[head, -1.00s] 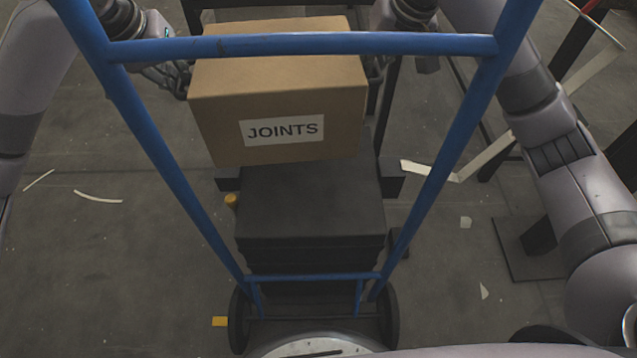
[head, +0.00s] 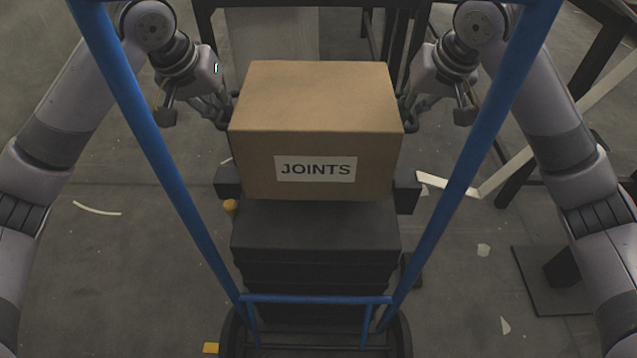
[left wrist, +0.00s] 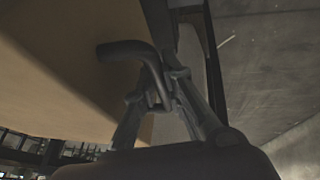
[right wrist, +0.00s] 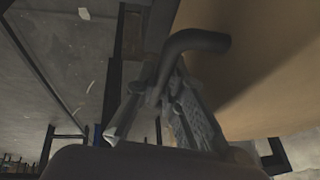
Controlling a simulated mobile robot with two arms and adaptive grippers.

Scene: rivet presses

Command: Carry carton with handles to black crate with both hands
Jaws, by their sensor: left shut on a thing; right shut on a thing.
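The brown carton (head: 315,115) with a JOINTS label is held between my two grippers in the head view. It looks level, over or just behind the stacked black crate (head: 315,228); I cannot tell whether they touch. My left gripper (head: 222,115) is shut on the carton's left handle, a dark bent bar (left wrist: 135,52) in the left wrist view. My right gripper (head: 410,112) is shut on the right handle, also a dark bent bar (right wrist: 195,42) in the right wrist view. The carton's underside and far side are hidden.
A blue hand-truck frame (head: 165,160) stands in front of me, its uprights on both sides of the carton and crate. Dark metal framework (head: 590,40) stands at the right. Pale strips (head: 97,209) lie on the floor. A small yellow piece (head: 211,348) is near the wheel.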

